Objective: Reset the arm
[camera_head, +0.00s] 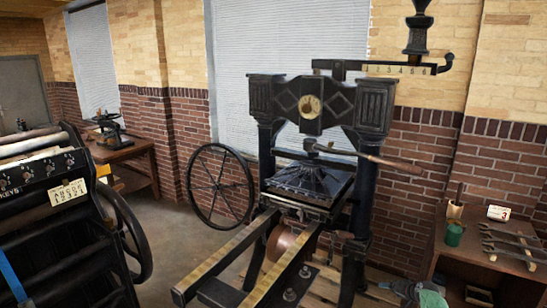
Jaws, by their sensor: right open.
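A black iron hand press (310,185) stands in the middle, with a wood-handled lever (375,159) reaching out to the right. Two long rails (228,260) run from it toward the lower left and bottom. My left gripper does not show.
Another dark press (62,220) with a large wheel fills the left side. A spoked wheel (220,185) stands beside the central press. A wooden cabinet (465,262) at right holds a green cup (454,235) and metal tools (512,245). Some floor (175,235) is clear between the presses.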

